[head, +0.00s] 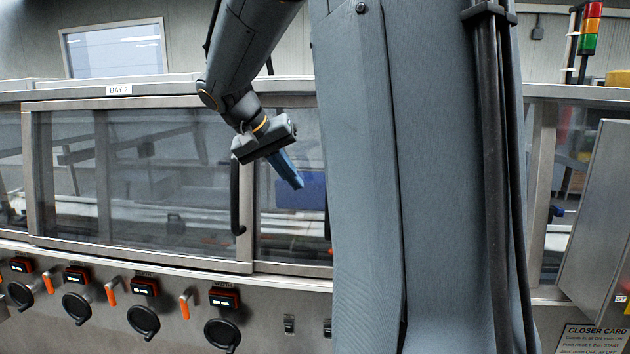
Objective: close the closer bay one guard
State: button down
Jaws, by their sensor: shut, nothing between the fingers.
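A long machine with clear, metal-framed guard panels fills the view. One guard (150,185) lies under a plate (119,90) that reads BAY 2. A black vertical handle (236,195) stands at this guard's right edge. I see no bay one label; my own grey column hides much of the machine to the right. My gripper (298,186) has blue fingers, shut and empty, pointing down and right. It appears just right of the handle, in front of another clear panel (285,225). I cannot tell its distance from the glass, and no contact with the handle shows.
Black knobs (222,335), orange levers (185,307) and small displays (225,298) line the lower panel. A signal tower (591,28) stands at the upper right.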

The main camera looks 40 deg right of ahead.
jog(key=d, duration=0.1)
jog(key=s+d+f+p, duration=0.1)
jog(key=d, duration=0.1)
jog(key=s+d+f+p, duration=0.1)
jog(key=shift+s+d, duration=0.2)
jog(key=shift+s, duration=0.05)
dwell(0.3)
